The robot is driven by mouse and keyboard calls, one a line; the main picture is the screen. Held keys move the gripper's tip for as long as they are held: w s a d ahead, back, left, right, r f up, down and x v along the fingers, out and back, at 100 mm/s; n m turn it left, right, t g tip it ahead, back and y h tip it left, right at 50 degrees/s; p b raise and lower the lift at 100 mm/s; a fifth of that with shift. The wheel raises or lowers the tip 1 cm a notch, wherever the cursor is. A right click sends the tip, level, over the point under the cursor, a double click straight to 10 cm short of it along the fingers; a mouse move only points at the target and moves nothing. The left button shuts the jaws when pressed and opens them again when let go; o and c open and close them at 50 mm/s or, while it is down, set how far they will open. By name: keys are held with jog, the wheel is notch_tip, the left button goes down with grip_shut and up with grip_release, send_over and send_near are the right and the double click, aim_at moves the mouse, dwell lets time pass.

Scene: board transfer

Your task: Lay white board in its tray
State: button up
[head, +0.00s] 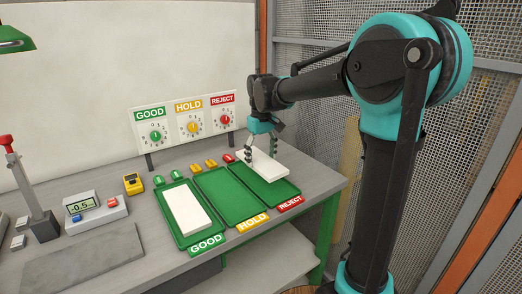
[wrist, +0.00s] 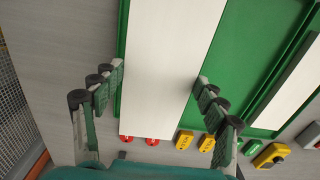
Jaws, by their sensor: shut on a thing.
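My gripper (head: 261,150) is shut on a white board (head: 268,172), with its fingers on the board's two long sides near the back end. The held board also shows in the wrist view (wrist: 165,60), between the fingers. It is over the REJECT tray (head: 285,193), a green tray at the right of the row. I cannot tell whether it touches the tray floor or hangs just above. A second white board (head: 187,211) lies in the green GOOD tray (head: 166,209) at the left. The green HOLD tray (head: 226,193) between them is empty.
A sign panel with GOOD, HOLD and REJECT dials (head: 188,125) stands behind the trays. Small green, yellow and red pieces lie at the trays' back ends. A yellow device (head: 133,184) and a scale with a display (head: 95,210) are on the left. Wire mesh (head: 315,105) stands behind at right.

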aim_at(261, 179)
jog(key=shift+w, duration=0.4)
jog(key=shift+f, duration=3.05)
jog(key=shift+f, duration=0.4)
jog(key=o, duration=1.5)
notch_tip(261, 179, up, 12)
